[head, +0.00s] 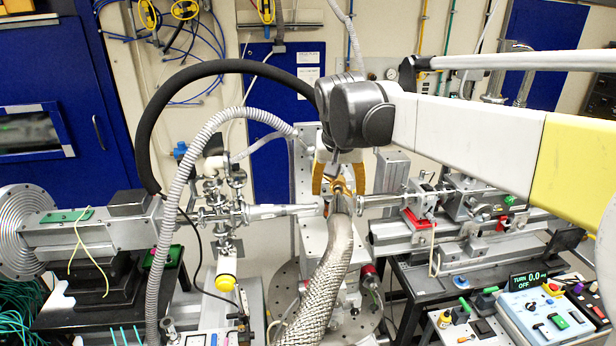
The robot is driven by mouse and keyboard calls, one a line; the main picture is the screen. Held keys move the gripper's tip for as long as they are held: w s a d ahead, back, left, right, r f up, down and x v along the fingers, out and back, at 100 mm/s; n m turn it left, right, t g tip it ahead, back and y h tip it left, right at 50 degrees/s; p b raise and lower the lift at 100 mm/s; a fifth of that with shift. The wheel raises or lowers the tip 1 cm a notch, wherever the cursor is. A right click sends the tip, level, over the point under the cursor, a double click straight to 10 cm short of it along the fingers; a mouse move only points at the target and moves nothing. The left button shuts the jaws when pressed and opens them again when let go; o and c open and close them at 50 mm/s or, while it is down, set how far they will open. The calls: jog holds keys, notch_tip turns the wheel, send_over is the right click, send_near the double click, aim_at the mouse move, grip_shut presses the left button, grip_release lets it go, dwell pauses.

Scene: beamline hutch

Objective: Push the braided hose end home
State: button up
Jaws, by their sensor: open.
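The braided metal hose (325,280) rises from the bottom middle of the head view and bends up to its end fitting (343,205) at the centre. My gripper (339,187) points down with its two orange fingers apart, one on each side just behind the hose end. The jaws are open. I cannot tell whether the fingers touch the hose end. The port it faces is hidden behind the hose end and my gripper, so I cannot tell how far in the hose end sits.
A beam pipe (280,211) comes in from the left and another (385,201) from the right, close to my gripper. A black hose (160,115) and a grey corrugated hose (172,230) arch at left. A control box (545,315) reading "TURN 0.0 OFF" stands at lower right.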

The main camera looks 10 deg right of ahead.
aim_at(339, 208)
jog(key=shift+d+f, duration=0.1)
jog(key=shift+f, duration=0.05)
jog(key=shift+s+d+f, duration=0.1)
jog(key=shift+f, duration=0.45)
jog(key=shift+s+d+f, duration=0.1)
jog(key=shift+f, duration=0.45)
jog(key=x, duration=0.3)
jog(key=p+x, duration=0.1)
jog(key=x, duration=0.2)
jog(key=shift+w+f, duration=0.1)
jog(key=shift+w, duration=0.25)
jog(key=shift+d+f, duration=0.1)
jog(key=shift+f, duration=0.4)
jog(key=shift+w+f, duration=0.1)
jog(key=shift+w, duration=0.1)
jog(key=c, duration=0.9)
jog(key=shift+c, duration=0.4)
